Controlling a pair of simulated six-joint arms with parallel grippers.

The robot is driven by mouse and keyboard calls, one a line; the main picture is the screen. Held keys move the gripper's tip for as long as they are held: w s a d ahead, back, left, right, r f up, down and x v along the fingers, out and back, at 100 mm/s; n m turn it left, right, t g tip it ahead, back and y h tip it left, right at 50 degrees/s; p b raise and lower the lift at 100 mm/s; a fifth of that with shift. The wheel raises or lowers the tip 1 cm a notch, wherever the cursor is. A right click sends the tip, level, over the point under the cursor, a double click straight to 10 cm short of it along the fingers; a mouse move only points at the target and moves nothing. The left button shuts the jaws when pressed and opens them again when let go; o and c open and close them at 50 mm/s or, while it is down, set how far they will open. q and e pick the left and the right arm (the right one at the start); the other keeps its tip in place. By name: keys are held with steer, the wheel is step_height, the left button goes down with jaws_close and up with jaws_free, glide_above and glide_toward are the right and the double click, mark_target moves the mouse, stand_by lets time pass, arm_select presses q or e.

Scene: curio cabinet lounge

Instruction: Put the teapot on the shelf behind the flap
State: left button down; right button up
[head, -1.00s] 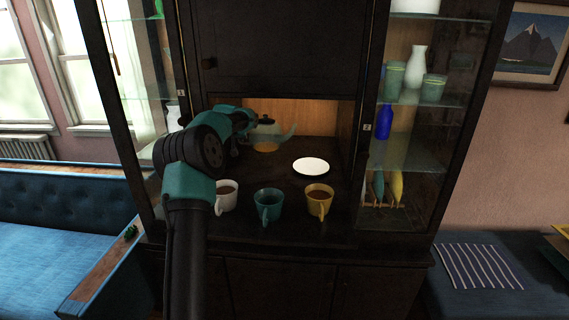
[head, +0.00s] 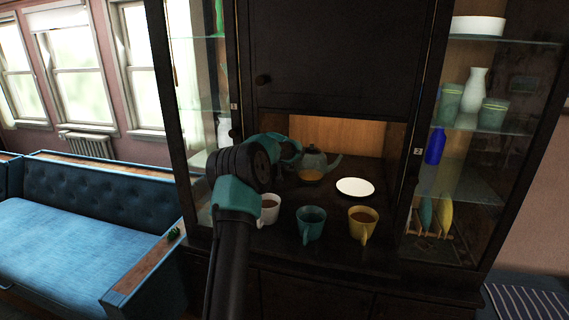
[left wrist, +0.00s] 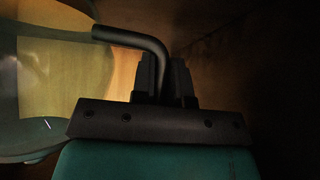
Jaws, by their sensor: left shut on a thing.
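The teapot (head: 313,164) has a dark lid, a grey-teal body with a yellow lower band, and a spout pointing right. It is inside the cabinet's open niche, left of a white plate. My left gripper (head: 295,160) is at its left side. In the left wrist view the jaws (left wrist: 165,85) are shut on the dark bent handle (left wrist: 135,39), with the teapot body (left wrist: 50,85) at left. I cannot tell whether its base touches the surface. A dark panel (head: 340,60) with a round knob (head: 263,79) is shut above the niche. My right gripper is not in view.
The white plate (head: 355,187) lies in the niche. A white cup (head: 268,207), teal cup (head: 311,224) and yellow cup (head: 362,224) stand along the front. Glass side cases flank the niche; the right one holds a white vase (head: 476,92) and a blue bottle (head: 435,146).

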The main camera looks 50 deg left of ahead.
arm_select(q)
steer(key=c, duration=1.1)
jaws_free()
steer(key=shift+s+d+r, duration=0.1)
steer(key=shift+s+r, duration=0.05)
steer(key=shift+r, duration=0.15)
steer(key=v, duration=1.1)
steer(key=shift+s+r, duration=0.1)
steer(key=shift+r, duration=0.1)
